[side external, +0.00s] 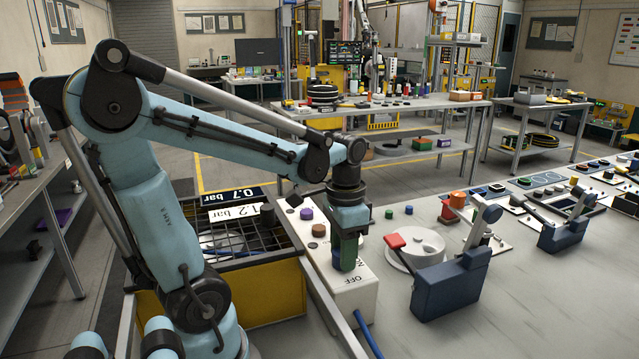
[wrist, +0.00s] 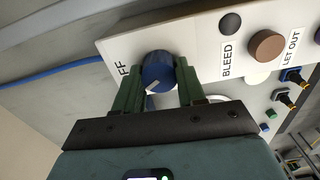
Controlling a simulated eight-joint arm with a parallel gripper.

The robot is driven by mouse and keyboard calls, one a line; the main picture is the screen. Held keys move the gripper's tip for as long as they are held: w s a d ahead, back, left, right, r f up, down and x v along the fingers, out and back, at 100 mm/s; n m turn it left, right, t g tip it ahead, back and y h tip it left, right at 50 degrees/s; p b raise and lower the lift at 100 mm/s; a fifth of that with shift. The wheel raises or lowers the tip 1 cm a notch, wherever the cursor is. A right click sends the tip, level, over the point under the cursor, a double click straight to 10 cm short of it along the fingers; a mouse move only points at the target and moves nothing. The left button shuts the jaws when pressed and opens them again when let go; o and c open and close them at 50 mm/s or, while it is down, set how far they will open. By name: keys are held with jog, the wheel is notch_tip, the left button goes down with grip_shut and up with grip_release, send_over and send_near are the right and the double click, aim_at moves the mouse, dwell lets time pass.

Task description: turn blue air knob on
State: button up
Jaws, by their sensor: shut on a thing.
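The blue air knob (wrist: 158,72) sits on the white control panel (wrist: 118,43) and carries a white pointer line, which points to the lower left in the wrist view. My gripper (wrist: 160,75) has its two green fingers on either side of the knob, shut on it. In the side external view my gripper (side external: 347,252) reaches straight down onto the panel box (side external: 362,292), and the knob is mostly hidden there. The OFF label shows on the panel near the gripper; the ON label is partly covered.
A white round base with a red-tipped part (side external: 416,247) and a dark blue clamp (side external: 452,285) stand to the right. A yellow-sided bin (side external: 270,292) is at left.

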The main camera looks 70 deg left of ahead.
jog(key=n, duration=1.1)
jog(key=shift+a+n, duration=0.1)
jog(key=shift+n, duration=0.3)
dwell(0.3)
jog(key=o, duration=1.1)
jog(key=shift+c, duration=0.2)
jog(key=shift+r, duration=0.1)
notch_tip(320, 180, up, 12)
